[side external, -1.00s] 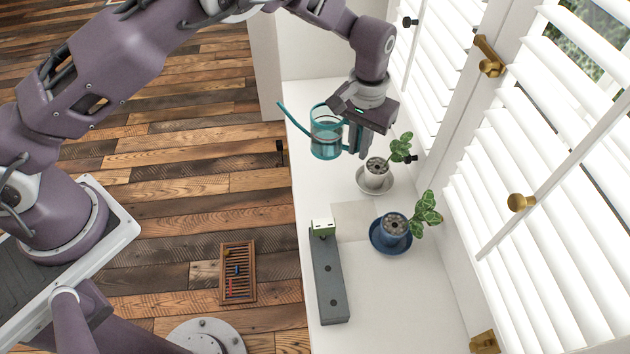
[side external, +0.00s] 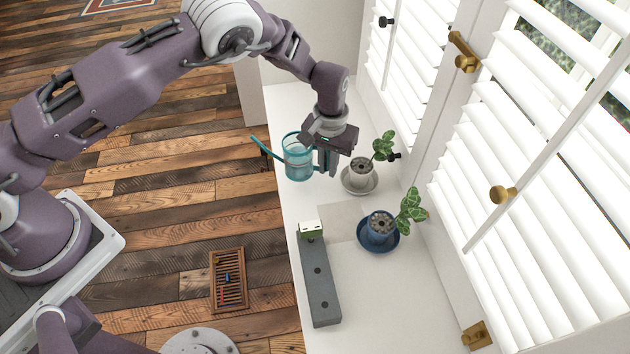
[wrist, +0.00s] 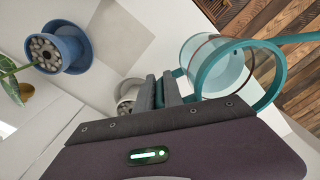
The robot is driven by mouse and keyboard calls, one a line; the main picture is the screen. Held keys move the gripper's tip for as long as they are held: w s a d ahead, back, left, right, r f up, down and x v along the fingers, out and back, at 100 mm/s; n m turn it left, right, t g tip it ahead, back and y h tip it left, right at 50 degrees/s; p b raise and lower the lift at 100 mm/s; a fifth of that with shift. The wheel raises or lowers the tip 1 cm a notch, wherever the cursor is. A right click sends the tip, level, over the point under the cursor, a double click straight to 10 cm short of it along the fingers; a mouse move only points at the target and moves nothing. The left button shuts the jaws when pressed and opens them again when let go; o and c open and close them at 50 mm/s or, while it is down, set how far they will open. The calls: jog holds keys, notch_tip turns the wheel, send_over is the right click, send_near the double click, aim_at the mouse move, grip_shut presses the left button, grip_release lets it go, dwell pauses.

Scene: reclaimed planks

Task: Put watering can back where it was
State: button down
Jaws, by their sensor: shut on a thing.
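A teal watering can (side external: 298,163) with a clear body and a long spout pointing left is at the front edge of the white sill (side external: 385,305). My gripper (side external: 327,168) is shut on its handle, on the can's right side. In the wrist view the can (wrist: 212,66) shows at the upper right, with the handle between the fingers (wrist: 162,92). The can looks upright. I cannot tell whether its base touches the sill.
A plant in a white pot on a saucer (side external: 361,173) stands right of my gripper. Nearer are a plant in a blue pot (side external: 379,229), a grey block with holes (side external: 320,285) and a small green-white box (side external: 311,229). White shutters (side external: 520,130) line the right.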

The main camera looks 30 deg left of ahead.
aim_at(327, 190)
notch_tip(327, 190, down, 6)
jog(key=shift+r, duration=0.1)
jog(key=c, duration=1.5)
grip_release()
notch_tip(327, 190, up, 12)
